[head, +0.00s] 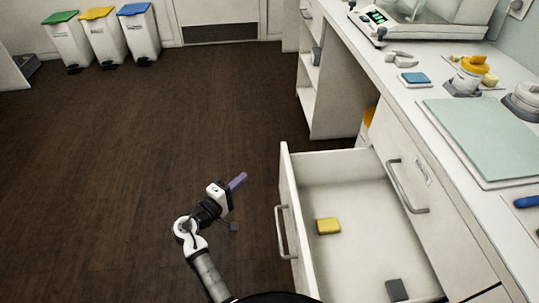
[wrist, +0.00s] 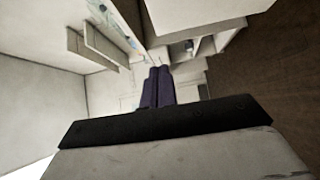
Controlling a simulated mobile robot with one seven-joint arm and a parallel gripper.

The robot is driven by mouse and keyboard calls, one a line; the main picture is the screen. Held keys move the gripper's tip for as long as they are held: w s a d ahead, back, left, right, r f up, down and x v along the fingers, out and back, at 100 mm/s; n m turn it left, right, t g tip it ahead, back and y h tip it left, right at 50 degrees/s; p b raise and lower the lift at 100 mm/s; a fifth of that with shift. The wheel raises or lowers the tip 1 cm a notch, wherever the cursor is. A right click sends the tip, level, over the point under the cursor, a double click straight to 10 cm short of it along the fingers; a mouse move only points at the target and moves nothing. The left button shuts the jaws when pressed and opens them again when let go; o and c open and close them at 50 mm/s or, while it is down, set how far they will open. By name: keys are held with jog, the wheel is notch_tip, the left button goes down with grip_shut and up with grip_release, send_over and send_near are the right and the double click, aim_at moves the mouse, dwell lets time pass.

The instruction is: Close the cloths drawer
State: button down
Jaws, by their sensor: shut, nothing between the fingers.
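The drawer (head: 345,166) is pulled out from the cabinet in the head view, with its white front panel facing left and a grey bar handle (head: 284,232) on it. A yellow cloth or sponge (head: 328,226) and a dark grey block (head: 396,290) lie inside. My gripper (head: 238,181) is to the left of the drawer front, above the floor, apart from the handle. Its purple fingers are together and empty; they also show in the wrist view (wrist: 158,88).
A closed drawer front with its own handle (head: 408,187) is at the right. The counter (head: 395,93) holds a scale (head: 378,18), a pale green mat (head: 487,135) and small items. Three bins (head: 102,38) stand at the far left. The dark floor left of the drawer is clear.

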jog(key=p, duration=0.4)
send_near(283, 155)
jog(key=shift+a+x, duration=0.2)
jog(key=shift+x, duration=2.9)
jog(key=shift+w+d+f+b, duration=0.1)
jog(key=shift+w+d+b, duration=0.05)
jog(key=shift+b, duration=0.15)
jog(key=w+d+b, duration=0.1)
jog(key=w+d, duration=0.1)
jog(key=d, duration=1.1)
jog(key=w+d+b, duration=0.1)
jog(key=w+d, duration=0.2)
jog(key=d, duration=1)
jog(key=shift+w+a, duration=0.1)
